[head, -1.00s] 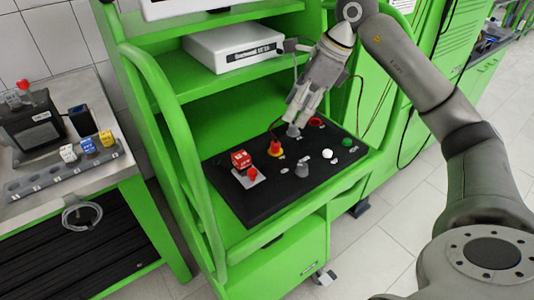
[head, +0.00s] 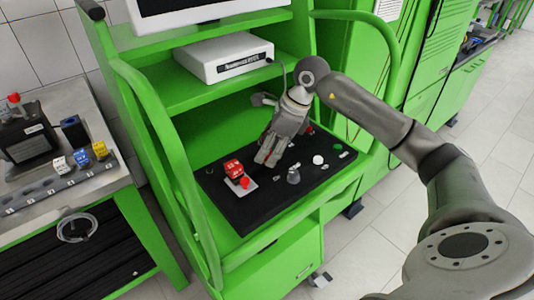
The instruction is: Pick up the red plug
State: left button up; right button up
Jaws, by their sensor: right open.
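The red plug (head: 233,168) is a small red block with light marks. It sits at the left part of the black panel (head: 250,212) on the green bench, just behind a red knob (head: 244,183) on a pale plate. My right gripper (head: 267,163) is open, fingers pointing down over the panel, a little to the right of the red plug and apart from it. Its fingers hide part of the panel, where a red and yellow button stood in the earlier picture. My left gripper is not in view.
A grey knob (head: 293,175), a white button (head: 318,159) and a green button (head: 337,148) stand on the panel to the right. A white box (head: 224,58) is on the shelf above. A rack (head: 60,187) with white, blue and yellow plugs is on the left table.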

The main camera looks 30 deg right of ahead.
aim_at(270, 151)
jog(key=c, duration=1)
jog(key=shift+r, duration=0.15)
jog(key=shift+r+b, duration=0.35)
jog(key=shift+r, duration=0.15)
jog(key=shift+a+b+v, duration=0.25)
jog(key=shift+b+v, duration=0.15)
jog(key=shift+v, duration=0.75)
jog(key=s+d+r+b, duration=0.1)
jog(key=s+r, duration=0.2)
jog(key=s, duration=0.1)
jog(key=s+d+r+b, duration=0.1)
jog(key=s+r, duration=0.2)
jog(key=s, duration=0.1)
jog(key=s+r+b, duration=0.2)
jog(key=s+r, duration=0.1)
jog(key=s, duration=0.2)
jog(key=shift+s+d+r, duration=0.1)
jog(key=shift+d+r, duration=0.2)
jog(key=shift+d, duration=0.1)
